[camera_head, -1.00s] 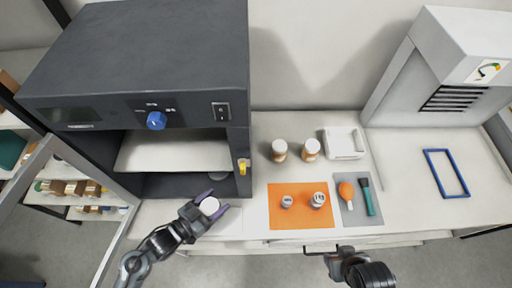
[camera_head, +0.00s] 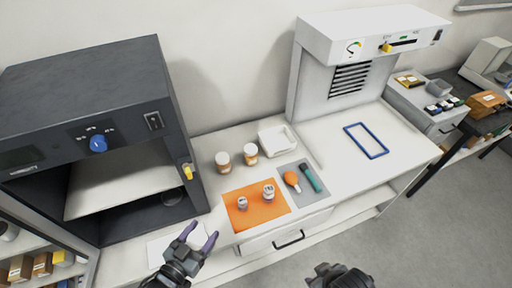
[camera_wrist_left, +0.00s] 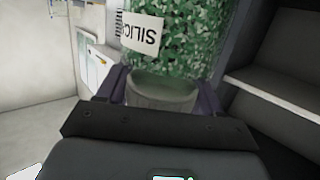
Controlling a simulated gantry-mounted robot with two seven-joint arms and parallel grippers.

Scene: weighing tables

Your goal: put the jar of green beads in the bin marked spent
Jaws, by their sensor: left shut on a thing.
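The jar of green beads (camera_wrist_left: 180,35) fills the upper middle of the left wrist view, with a white label reading "SILIC", partly cut off. My left gripper (camera_head: 198,240) is shut on the jar; its purple fingers stand either side of it, and they also show in the left wrist view (camera_wrist_left: 160,95). In the head view the gripper is in front of the bench near the oven, and only a pale lid shows between the fingers. My right gripper (camera_head: 335,275) is at the bottom edge, cut off, its jaws unclear. I see no bin marked spent.
The open dark oven (camera_head: 90,130) stands at left. A blue frame (camera_head: 366,140) lies right; floor is clear in front.

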